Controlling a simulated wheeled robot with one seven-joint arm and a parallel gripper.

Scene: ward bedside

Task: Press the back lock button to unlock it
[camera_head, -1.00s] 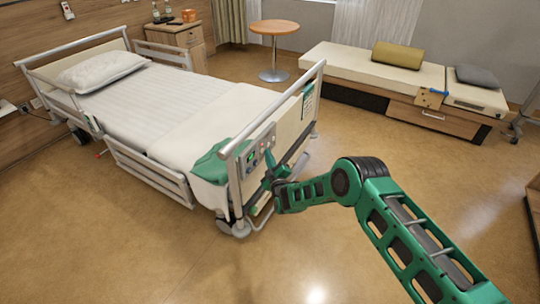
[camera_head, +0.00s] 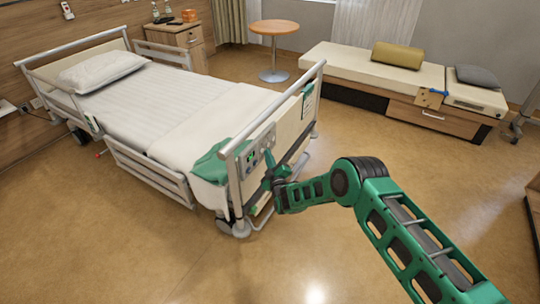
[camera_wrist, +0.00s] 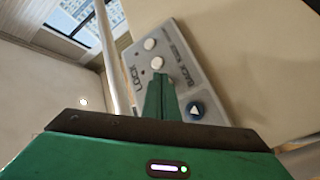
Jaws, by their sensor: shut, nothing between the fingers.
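A grey control panel (camera_wrist: 190,68) is fixed to the foot end of the bed and shows small in the head view (camera_head: 253,150). In the wrist view it is tilted, with the words LOCK and BACK. It has two white round buttons, an upper one (camera_wrist: 150,44) and a lower one (camera_wrist: 156,62), and a blue button with a white arrow (camera_wrist: 195,110). My gripper (camera_wrist: 160,80) is shut and empty. Its fingertips are just below the lower white button. I cannot tell whether they touch the panel, and they hide part of it.
A metal bed rail (camera_wrist: 112,50) runs left of the panel in the wrist view. A green cloth (camera_head: 212,164) hangs over the bed's corner (camera_head: 232,105). A round table (camera_head: 274,28) and a bench (camera_head: 375,72) stand farther back. The floor right of the bed is clear.

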